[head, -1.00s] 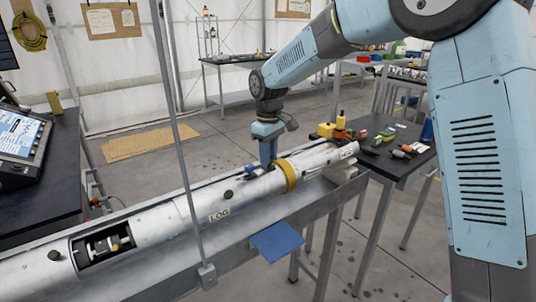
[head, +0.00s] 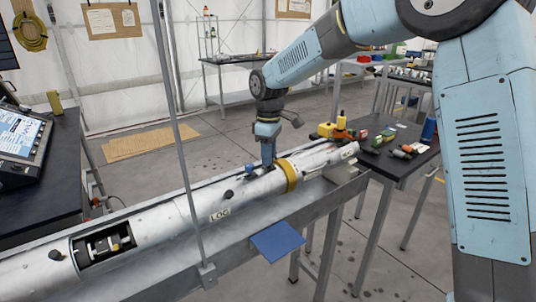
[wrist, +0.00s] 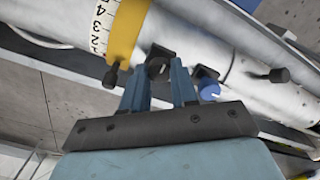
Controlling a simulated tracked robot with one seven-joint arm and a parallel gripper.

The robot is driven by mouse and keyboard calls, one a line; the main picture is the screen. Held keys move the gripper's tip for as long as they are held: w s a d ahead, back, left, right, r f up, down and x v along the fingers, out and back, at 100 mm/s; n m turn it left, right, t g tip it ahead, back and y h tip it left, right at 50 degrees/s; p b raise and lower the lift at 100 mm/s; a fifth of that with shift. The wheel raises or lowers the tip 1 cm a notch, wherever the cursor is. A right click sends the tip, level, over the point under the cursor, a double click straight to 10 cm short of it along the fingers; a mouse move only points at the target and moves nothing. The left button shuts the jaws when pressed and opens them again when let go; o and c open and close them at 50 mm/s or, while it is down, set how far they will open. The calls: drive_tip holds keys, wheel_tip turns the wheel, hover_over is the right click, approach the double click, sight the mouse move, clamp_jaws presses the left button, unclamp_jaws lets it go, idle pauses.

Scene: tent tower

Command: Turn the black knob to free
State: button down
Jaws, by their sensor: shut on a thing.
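A black knob (wrist: 158,60) sits on the silver tube (head: 150,222), right beside its yellow ring (head: 289,175). My gripper (wrist: 161,72) points down at the tube, with its two fingers closed on this knob. In the head view my gripper (head: 268,163) stands just left of the yellow ring and hides the knob. In the wrist view the ring (wrist: 124,32) carries a number scale beside it. The knob's markings and its exact turn angle cannot be read.
A blue knob (wrist: 208,92) is close to my right finger in the wrist view. Other black knobs (head: 228,195) stick up along the tube. A grey upright post (head: 180,140) stands before the tube. A table with tools (head: 400,152) is at right.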

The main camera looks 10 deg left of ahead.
drive_tip(key=c, duration=1.2)
unclamp_jaws()
drive_tip(key=shift+w+d, duration=0.15)
drive_tip(key=shift+d, duration=0.1)
drive_tip(key=o, duration=0.3)
drive_tip(key=shift+a, duration=0.15)
drive_tip(key=shift+o, duration=0.2)
wheel_tip(320, 180, up, 14)
drive_tip(key=shift+f, duration=0.15)
